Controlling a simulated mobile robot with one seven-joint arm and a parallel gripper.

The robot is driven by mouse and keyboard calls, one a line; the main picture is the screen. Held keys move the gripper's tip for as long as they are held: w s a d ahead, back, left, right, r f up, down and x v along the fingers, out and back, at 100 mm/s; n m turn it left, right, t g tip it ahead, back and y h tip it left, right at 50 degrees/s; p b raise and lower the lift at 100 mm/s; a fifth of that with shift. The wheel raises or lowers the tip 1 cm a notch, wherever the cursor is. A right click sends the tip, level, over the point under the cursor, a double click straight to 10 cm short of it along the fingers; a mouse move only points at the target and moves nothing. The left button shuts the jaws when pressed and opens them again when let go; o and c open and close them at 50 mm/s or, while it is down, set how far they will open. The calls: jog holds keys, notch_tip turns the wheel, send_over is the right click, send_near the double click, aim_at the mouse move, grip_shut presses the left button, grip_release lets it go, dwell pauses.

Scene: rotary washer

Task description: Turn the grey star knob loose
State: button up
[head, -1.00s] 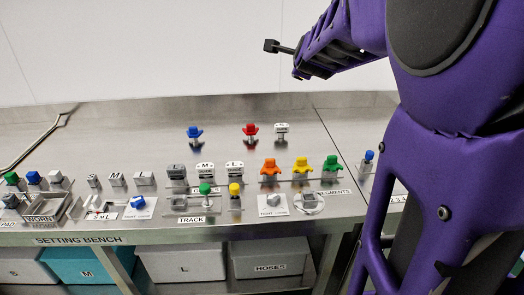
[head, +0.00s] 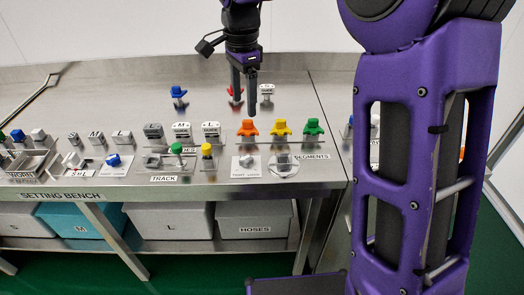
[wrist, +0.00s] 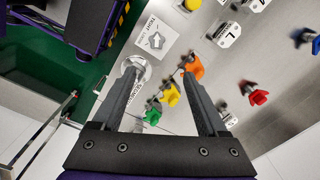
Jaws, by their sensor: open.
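The grey star knob (head: 247,161) sits on a white printed plate near the bench's front edge, below the orange piece. In the wrist view the grey knob (wrist: 156,40) shows as a grey pointer shape on its white plate, beyond my fingertips. My gripper (head: 244,106) points down above the bench, behind the orange piece in the head view and apart from the knob. In the wrist view my gripper (wrist: 160,70) has its two fingers spread with nothing held between them.
Orange (head: 248,128), yellow (head: 280,127) and green (head: 313,127) pieces stand in a row behind the knob. A round metal fitting (head: 283,163) lies right of it. Red (wrist: 257,97) and blue pieces stand farther back. Bins sit under the bench.

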jog(key=b, duration=0.3)
send_near(247, 157)
notch_tip(247, 157, down, 9)
jog(key=shift+w+r, duration=0.1)
jog(key=shift+w, duration=0.05)
grip_shut()
dwell(0.4)
